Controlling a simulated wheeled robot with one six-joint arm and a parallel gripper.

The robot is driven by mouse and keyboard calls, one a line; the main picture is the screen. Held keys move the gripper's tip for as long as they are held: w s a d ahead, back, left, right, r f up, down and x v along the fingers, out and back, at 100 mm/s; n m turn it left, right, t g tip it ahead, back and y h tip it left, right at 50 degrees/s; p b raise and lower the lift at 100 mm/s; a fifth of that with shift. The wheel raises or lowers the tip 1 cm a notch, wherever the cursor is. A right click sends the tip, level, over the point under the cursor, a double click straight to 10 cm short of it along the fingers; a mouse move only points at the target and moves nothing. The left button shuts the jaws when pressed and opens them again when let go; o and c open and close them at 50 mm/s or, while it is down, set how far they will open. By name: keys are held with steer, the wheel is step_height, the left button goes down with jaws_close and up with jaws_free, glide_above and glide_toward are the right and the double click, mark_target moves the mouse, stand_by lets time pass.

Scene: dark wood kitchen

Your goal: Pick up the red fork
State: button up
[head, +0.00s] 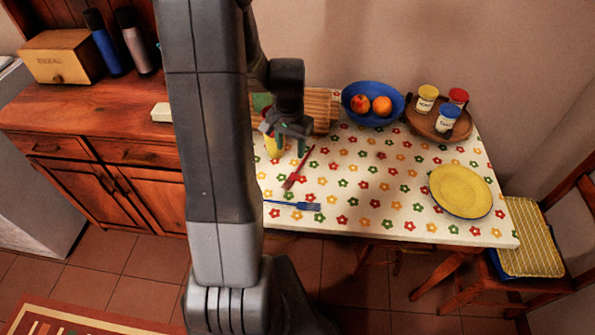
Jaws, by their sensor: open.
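The red fork (293,178) lies on the flower-patterned tablecloth, slanting from lower left to upper right. Its upper end comes close to my gripper in the picture. My gripper (288,148) points down above the table, just up and left of the fork's middle. The jaws are open and nothing shows held between them. From this view I cannot tell how high the gripper is above the fork.
A blue fork (297,205) lies nearer the front edge. A yellow cup (272,146) stands just left of my gripper. A wooden board (320,108), a blue fruit bowl (354,115) and a tray of jars (424,127) stand behind. A yellow plate (460,190) lies right; the table's middle is clear.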

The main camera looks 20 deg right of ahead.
glide_above(293, 177)
steer(key=f, duration=0.5)
steer(key=shift+w+a+f, duration=0.2)
steer(key=shift+w, duration=0.1)
steer(key=f, duration=0.4)
steer(key=shift+s+d+f+p, duration=0.1)
steer(key=shift+s+d+p, duration=0.1)
steer(key=shift+s+p, duration=0.1)
steer(key=shift+f, duration=0.55)
steer(key=shift+f, duration=0.15)
jaws_close()
steer(key=shift+r, duration=0.2)
